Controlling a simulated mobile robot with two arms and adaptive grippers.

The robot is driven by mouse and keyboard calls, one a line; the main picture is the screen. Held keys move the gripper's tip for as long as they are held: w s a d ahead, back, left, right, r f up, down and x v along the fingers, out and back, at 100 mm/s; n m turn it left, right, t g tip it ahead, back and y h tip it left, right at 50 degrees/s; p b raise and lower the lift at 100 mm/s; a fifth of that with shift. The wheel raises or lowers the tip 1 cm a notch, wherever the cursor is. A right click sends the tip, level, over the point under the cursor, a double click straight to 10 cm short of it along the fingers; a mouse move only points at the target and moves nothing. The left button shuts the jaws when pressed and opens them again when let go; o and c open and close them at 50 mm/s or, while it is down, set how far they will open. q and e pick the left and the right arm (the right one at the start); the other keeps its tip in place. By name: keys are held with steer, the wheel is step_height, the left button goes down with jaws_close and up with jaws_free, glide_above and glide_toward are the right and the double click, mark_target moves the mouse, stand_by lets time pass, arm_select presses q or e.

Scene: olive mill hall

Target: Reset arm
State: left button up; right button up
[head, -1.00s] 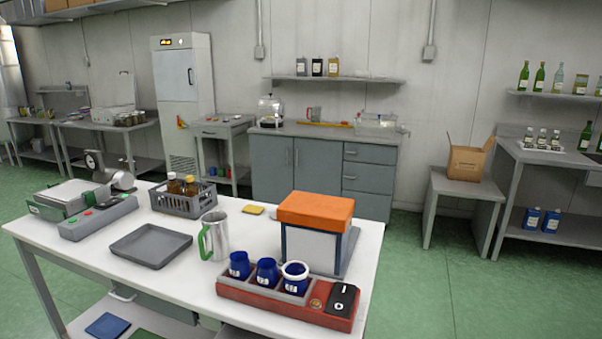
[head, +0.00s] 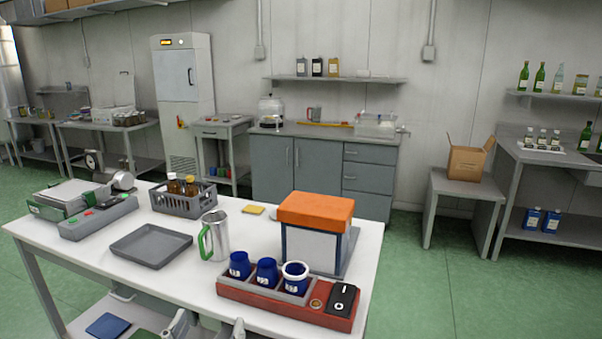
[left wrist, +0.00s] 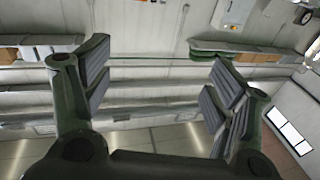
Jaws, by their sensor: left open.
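My left gripper (head: 208,328) shows at the bottom edge of the head view, in front of the near side of the white worktable (head: 180,290). Its two fingers stand apart with nothing between them. The left wrist view also shows the open fingers of this gripper (left wrist: 156,72), empty, with the wall, shelves and ceiling beyond them. The rest of the left arm is below the picture. My right gripper is in neither view.
On the worktable are a red rack (head: 285,303) with blue cups, an orange-topped box (head: 316,212), a steel jug (head: 215,237), a grey tray (head: 150,245), a bottle crate (head: 184,201) and a green-grey device (head: 70,199).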

arm_select(q)
steer(key=s+a+f+n+g+y, duration=0.1)
steer(key=s+a+f+g+y, duration=0.25)
steer(key=f, duration=0.65)
steer(key=s+a+f+m+g+h, duration=0.1)
steer(key=s+a+f+g+h, duration=0.1)
steer(key=s+f+g, duration=1.25)
steer(key=s+f+t, duration=0.1)
steer(key=s+f, duration=0.2)
steer(key=f, duration=1.2)
steer(key=s+f, duration=0.4)
steer(key=f, duration=1)
steer(key=s+a+f+g, duration=0.1)
steer(key=s+a+f, duration=0.1)
steer(key=s+f, duration=1.2)
steer(key=shift+s+a+f+m, duration=0.15)
steer(key=shift+s+a+m, duration=0.2)
steer(key=shift+s, duration=0.55)
steer(key=shift+c, duration=0.4)
